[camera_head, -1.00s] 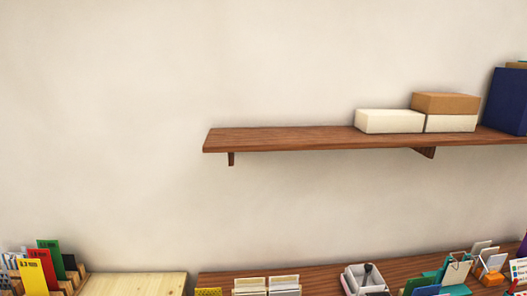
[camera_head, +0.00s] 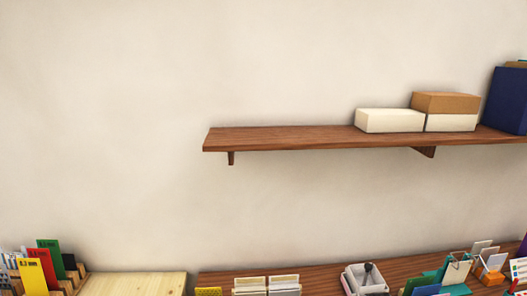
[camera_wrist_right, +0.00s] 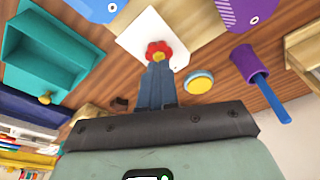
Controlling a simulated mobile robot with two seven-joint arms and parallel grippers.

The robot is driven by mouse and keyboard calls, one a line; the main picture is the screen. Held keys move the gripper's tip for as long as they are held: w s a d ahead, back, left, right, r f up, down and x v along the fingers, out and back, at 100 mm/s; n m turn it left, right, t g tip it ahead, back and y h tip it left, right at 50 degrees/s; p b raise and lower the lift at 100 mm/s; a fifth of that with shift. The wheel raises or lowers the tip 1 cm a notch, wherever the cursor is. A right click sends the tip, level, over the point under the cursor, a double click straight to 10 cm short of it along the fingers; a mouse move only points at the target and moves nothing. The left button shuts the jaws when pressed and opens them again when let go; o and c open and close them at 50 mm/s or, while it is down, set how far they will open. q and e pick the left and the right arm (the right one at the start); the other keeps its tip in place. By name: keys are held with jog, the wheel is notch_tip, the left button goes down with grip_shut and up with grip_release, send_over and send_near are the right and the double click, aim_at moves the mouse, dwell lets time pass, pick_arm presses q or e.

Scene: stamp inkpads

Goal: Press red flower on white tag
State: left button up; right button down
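In the right wrist view, a red flower (camera_wrist_right: 158,50) with a yellow centre is at the tips of my right gripper's fingers (camera_wrist_right: 156,68). The two blue-grey fingers are close together and look shut on it. The flower overlaps the white tag (camera_wrist_right: 136,38) in this view. I cannot tell whether it touches the tag, and the underside of the flower is hidden. My left gripper is in neither current view, and neither arm shows in the head view.
A yellow disc with a blue rim (camera_wrist_right: 199,81) lies right of the fingers. Beyond it is a purple piece with a blue handle (camera_wrist_right: 263,84). A teal tray (camera_wrist_right: 40,65) is at left. Blue (camera_wrist_right: 97,8) and purple-striped (camera_wrist_right: 240,14) tags lie at the top.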

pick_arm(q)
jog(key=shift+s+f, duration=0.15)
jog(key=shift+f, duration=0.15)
pick_arm(e)
jog(key=shift+f, duration=0.6)
dwell(0.4)
jog(key=shift+r+p, duration=1.4)
jog(key=shift+r, duration=2.2)
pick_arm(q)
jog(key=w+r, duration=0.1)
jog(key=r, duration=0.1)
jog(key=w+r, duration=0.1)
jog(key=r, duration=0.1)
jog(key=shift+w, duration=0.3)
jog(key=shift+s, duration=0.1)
pick_arm(e)
jog(key=shift+s, duration=0.1)
